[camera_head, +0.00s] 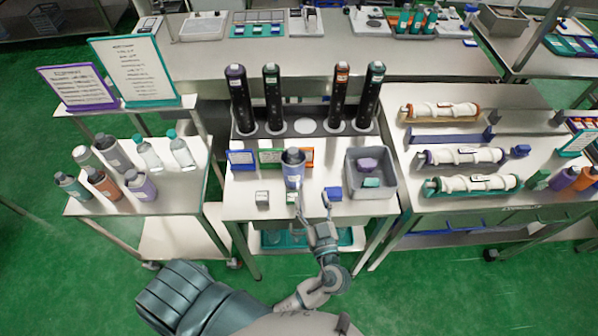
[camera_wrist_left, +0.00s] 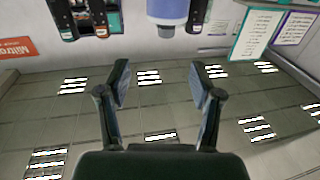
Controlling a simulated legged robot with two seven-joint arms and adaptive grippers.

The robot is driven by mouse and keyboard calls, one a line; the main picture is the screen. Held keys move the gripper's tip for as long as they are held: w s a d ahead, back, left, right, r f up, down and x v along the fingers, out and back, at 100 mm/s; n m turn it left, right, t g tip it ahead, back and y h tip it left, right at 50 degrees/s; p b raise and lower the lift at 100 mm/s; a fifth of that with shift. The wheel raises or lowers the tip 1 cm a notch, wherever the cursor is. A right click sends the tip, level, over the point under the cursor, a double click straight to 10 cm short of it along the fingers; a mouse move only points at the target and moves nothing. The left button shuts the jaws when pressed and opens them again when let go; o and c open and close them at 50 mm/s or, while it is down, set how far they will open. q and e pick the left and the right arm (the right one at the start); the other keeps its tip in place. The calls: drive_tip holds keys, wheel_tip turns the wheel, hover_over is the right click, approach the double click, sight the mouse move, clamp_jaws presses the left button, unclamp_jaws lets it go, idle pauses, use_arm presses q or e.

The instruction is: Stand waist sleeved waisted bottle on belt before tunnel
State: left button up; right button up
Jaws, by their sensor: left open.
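A bottle with a dark cap and a pale lavender-blue body (camera_head: 293,170) stands upright at the middle of the central table (camera_head: 240,200). It also shows at the top edge of the left wrist view (camera_wrist_left: 167,12), partly cut off. My left gripper (camera_head: 312,198) is open and empty, just in front and to the right of this bottle, apart from it. Its two spread fingers show in the wrist view (camera_wrist_left: 160,85) with nothing between them. Several other bottles, some sleeved, stand on the left cart (camera_head: 90,205). I cannot identify the belt or tunnel for certain. My right gripper is not in view.
A rack with tall black tubes (camera_head: 305,128) stands behind the bottle. A grey bin (camera_head: 372,190) with small items sits to its right. Small blocks (camera_head: 262,198) lie near the table's front edge. White rounded units (camera_head: 470,184) occupy the right table.

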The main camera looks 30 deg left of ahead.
sight(295, 160)
use_arm(q)
drive_tip(key=shift+g, duration=0.3)
drive_tip(key=p+x, duration=0.1)
drive_tip(key=x, duration=0.3)
drive_tip(key=p+x, duration=0.1)
drive_tip(key=x, duration=0.3)
drive_tip(key=a+p+x, duration=0.1)
drive_tip(key=x, duration=0.3)
drive_tip(key=shift+s+a+f, duration=0.15)
drive_tip(key=shift+s+f, duration=0.05)
drive_tip(key=shift+f, duration=0.15)
drive_tip(key=shift+w+a+r, duration=0.15)
drive_tip(key=shift+w, duration=0.15)
drive_tip(key=p+x, duration=0.2)
drive_tip(key=x, duration=0.1)
drive_tip(key=shift+w+r, duration=0.2)
drive_tip(key=shift+w+a, duration=0.1)
drive_tip(key=shift+w, duration=0.1)
drive_tip(key=shift+a+f, duration=0.15)
drive_tip(key=shift+a, duration=0.2)
drive_tip(key=c, duration=1)
clamp_jaws()
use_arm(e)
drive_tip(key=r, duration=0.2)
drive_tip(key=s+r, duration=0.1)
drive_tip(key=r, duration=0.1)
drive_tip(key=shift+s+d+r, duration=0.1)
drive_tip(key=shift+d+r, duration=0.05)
